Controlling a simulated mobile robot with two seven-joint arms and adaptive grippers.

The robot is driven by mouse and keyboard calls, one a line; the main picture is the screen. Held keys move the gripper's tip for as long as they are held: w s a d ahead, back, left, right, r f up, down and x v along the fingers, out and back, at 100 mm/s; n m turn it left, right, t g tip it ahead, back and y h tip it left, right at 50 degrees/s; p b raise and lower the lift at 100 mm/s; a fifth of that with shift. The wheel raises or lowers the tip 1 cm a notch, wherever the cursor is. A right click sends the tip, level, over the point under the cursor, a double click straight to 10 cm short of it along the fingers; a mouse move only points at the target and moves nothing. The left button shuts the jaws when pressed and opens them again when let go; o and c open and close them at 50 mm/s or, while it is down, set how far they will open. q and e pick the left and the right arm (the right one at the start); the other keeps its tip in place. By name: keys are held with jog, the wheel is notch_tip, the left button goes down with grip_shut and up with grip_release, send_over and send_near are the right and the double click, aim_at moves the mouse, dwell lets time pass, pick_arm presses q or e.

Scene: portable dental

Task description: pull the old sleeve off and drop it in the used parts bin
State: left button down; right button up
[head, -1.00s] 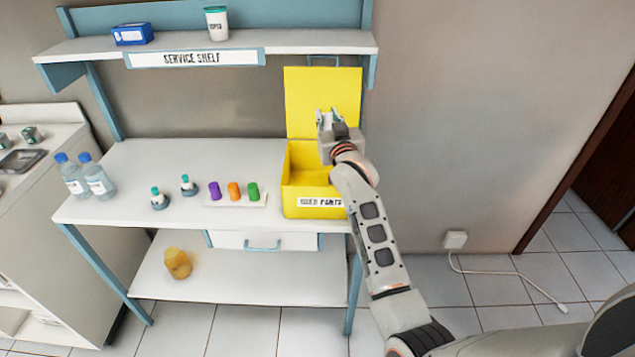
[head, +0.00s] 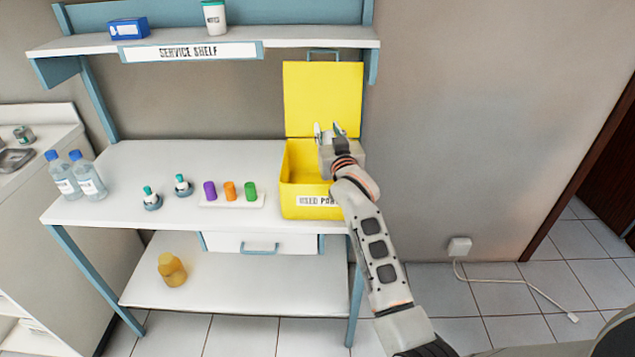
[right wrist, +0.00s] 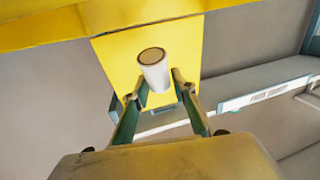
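My right gripper (head: 328,132) is above the open yellow used parts bin (head: 298,176), in front of its raised lid (head: 315,92). In the right wrist view the two fingertips (right wrist: 160,84) are close on both sides of a small whitish cylinder with a brown end, which looks like the old sleeve (right wrist: 155,72). It appears held between the tips; in the head view it is too small to make out clearly. Two teal-tipped pieces (head: 151,197) (head: 182,184) stand in dark round bases on the table. My left gripper is not in view.
Purple, orange and green sleeves (head: 230,190) stand on a white holder (head: 235,202) left of the bin. Two blue-capped bottles (head: 85,178) stand at the table's left end. A service shelf (head: 210,49) runs above. The table front (head: 155,222) has free room.

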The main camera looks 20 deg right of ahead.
jog(key=shift+o, duration=0.6)
jog(key=shift+s+f, duration=0.1)
jog(key=shift+s, duration=0.3)
jog(key=s, duration=1.1)
jog(key=shift+a, duration=0.4)
